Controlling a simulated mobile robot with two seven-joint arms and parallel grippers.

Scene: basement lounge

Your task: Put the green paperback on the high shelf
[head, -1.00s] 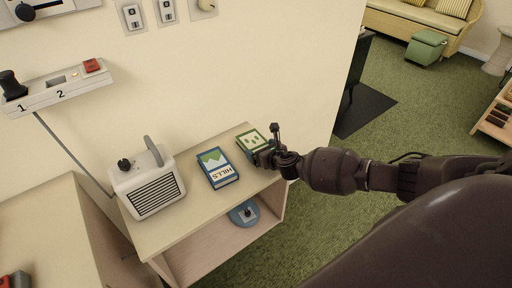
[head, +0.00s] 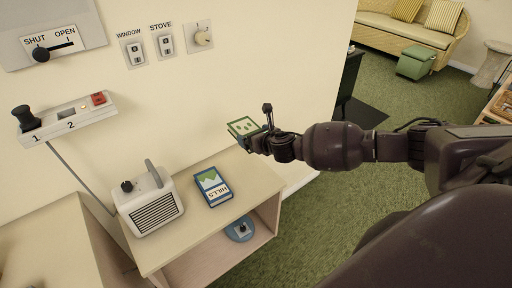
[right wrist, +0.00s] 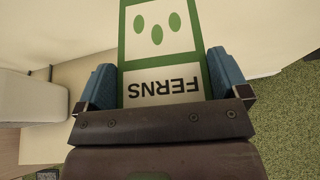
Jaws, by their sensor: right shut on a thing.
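The green paperback (head: 241,126), with a white cover panel and green ovals, is held up in front of the cream wall, above the right end of the low shelf unit's top (head: 173,222). My right gripper (head: 262,139) is shut on its near end. In the right wrist view the book (right wrist: 160,45), titled FERNS, sits between the two blue finger pads of the gripper (right wrist: 160,78). My left gripper is not in view. I cannot make out a separate high shelf in these frames.
A blue HILLS book (head: 213,187) and a white radio-like box (head: 150,205) stand on the unit's top. A blue round item (head: 239,230) lies in the lower compartment. A wall ledge with knobs (head: 68,118) juts out at left. Open green carpet (head: 300,237) lies right of the unit.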

